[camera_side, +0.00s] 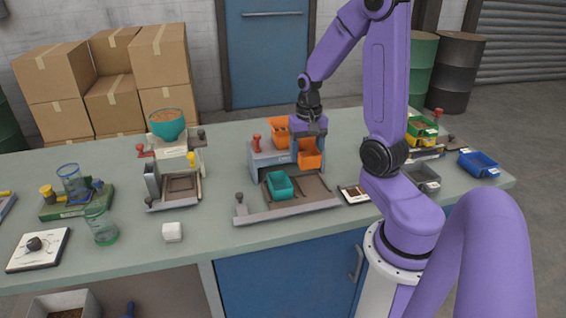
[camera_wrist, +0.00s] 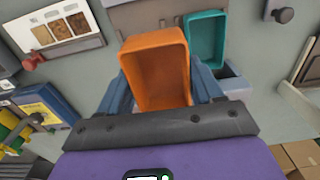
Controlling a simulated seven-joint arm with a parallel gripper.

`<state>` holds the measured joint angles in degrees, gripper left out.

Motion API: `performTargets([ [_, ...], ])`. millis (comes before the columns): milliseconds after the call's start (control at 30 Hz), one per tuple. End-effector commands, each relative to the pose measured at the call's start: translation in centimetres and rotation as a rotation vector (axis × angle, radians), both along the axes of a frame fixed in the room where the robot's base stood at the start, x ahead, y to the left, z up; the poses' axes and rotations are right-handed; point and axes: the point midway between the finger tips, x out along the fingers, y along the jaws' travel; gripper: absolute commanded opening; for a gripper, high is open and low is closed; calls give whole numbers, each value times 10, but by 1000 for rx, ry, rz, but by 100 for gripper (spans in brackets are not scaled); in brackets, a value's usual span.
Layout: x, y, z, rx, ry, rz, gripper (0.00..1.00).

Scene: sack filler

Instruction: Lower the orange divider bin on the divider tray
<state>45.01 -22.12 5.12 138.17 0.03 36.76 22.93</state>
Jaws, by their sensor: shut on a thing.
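The orange divider bin (camera_side: 309,158) is an empty, open-topped box held in my gripper (camera_side: 309,141). In the wrist view the bin (camera_wrist: 158,72) sits between the two blue fingers of my gripper (camera_wrist: 160,92), which are shut on it. The bin appears raised above the right part of the grey divider tray (camera_side: 318,206); the exact gap is hard to tell. A teal bin (camera_side: 280,186) stands on the tray to the left, and it also shows in the wrist view (camera_wrist: 207,42). My fingers partly hide the held bin.
A second orange container (camera_side: 280,131) stands behind, on a grey stand (camera_side: 266,160) with a red knob. A sample card (camera_side: 354,194) lies right of the tray. Grey (camera_side: 422,177) and blue (camera_side: 478,163) bins stand farther right. A white cube (camera_side: 172,232) lies left.

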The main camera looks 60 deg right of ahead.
Motion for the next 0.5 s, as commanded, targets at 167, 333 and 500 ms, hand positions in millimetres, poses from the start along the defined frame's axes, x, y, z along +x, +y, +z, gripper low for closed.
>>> performTargets([
  [167, -12, -25, -2, 0, -1, 8, 36],
  [333, -15, -29, -7, 0, 0, 15, 36],
  [500, -15, -29, -19, 1, 3, 15, 36],
])
